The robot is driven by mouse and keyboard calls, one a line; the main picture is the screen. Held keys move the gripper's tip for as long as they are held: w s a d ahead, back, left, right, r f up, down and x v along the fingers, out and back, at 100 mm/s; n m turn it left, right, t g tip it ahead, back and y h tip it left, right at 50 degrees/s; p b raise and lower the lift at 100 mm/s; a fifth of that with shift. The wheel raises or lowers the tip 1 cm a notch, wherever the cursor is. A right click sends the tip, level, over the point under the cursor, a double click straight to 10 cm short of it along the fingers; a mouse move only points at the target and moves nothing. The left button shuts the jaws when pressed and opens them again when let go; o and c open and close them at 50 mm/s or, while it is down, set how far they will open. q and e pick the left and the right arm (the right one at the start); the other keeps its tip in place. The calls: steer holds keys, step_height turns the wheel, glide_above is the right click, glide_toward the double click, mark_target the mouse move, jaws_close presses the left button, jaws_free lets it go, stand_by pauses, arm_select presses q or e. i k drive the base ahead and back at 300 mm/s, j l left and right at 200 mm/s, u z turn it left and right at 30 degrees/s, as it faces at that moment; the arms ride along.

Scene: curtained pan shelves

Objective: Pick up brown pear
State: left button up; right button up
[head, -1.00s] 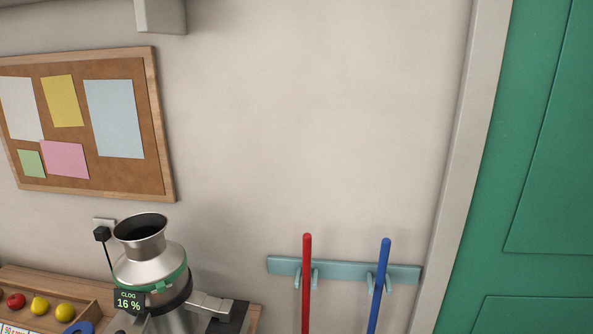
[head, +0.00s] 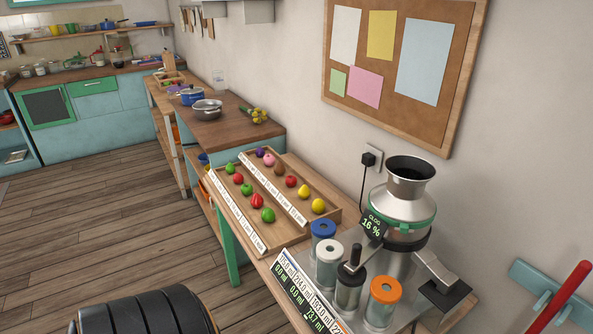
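A small brown fruit (head: 279,170), which looks like the brown pear, sits in the right-hand wooden tray (head: 333,222) on the counter by the wall. It lies in a row between a pink fruit (head: 269,160) and a red fruit (head: 291,181). It is too small to make out its exact shape. Neither of my grippers shows in the head view.
The left-hand tray (head: 287,240) holds several green and red fruits. A metal juicer (head: 402,208) and lidded jars, one with an orange lid (head: 386,289), stand at the counter's near end. Wooden floor (head: 110,220) lies open to the left.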

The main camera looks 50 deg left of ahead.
mark_target(279, 169)
steer(key=u, duration=1.85)
steer(key=j+z, duration=0.1)
steer(key=j, duration=0.15)
steer(key=i+j, duration=0.15)
steer(key=j, duration=0.15)
steer(key=z, duration=0.05)
